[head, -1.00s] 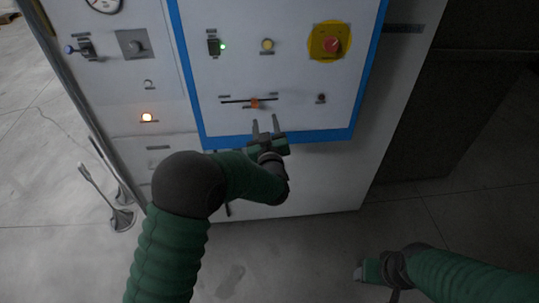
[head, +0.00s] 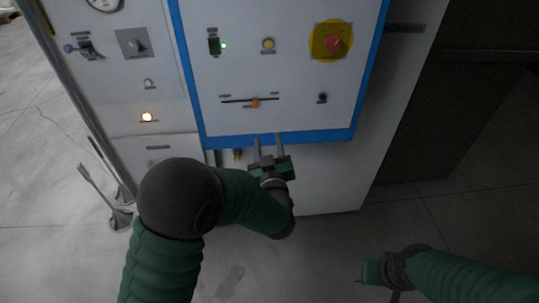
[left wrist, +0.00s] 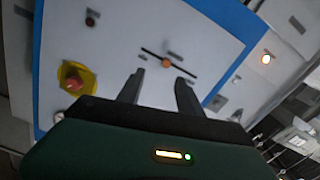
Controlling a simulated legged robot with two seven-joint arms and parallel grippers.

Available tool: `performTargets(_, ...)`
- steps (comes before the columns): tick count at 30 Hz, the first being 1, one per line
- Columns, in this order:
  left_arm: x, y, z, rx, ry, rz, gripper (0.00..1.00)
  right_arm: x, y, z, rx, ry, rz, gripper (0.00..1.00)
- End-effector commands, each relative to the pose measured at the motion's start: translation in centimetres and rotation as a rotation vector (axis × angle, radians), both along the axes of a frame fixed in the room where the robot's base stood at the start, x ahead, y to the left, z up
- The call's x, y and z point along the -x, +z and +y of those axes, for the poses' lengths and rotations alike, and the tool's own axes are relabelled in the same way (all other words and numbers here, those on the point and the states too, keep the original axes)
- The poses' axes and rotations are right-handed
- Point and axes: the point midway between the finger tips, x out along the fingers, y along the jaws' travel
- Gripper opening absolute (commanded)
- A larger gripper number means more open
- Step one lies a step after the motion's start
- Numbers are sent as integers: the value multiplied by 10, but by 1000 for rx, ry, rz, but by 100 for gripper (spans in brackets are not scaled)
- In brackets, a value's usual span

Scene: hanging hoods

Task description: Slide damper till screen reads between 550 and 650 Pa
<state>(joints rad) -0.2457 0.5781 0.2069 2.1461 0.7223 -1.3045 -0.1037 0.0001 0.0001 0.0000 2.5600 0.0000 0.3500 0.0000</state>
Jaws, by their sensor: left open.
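The damper slider is an orange knob (head: 255,103) on a dark horizontal slot in the white panel framed in blue. It sits a little right of the slot's middle in the head view. My left gripper (head: 269,140) is open and empty, below the knob near the panel's lower blue edge, apart from it. In the left wrist view the orange knob (left wrist: 169,62) shows beyond and between my left gripper's two fingers (left wrist: 160,85). My right gripper (head: 362,272) is low at the right, away from the panel; its fingers are too unclear to read. No pressure screen is readable.
A gauge (head: 104,3) is cut off at the top.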

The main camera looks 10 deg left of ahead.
Motion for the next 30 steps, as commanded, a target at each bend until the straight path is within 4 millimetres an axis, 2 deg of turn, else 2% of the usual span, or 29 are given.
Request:
performTargets(15,40,0,-12,0,-2,0,43,0,-3,0,0,0,0,60)
performTargets(30,41,0,-12,0,0,1,43,0,-6,0,0,0,0,60)
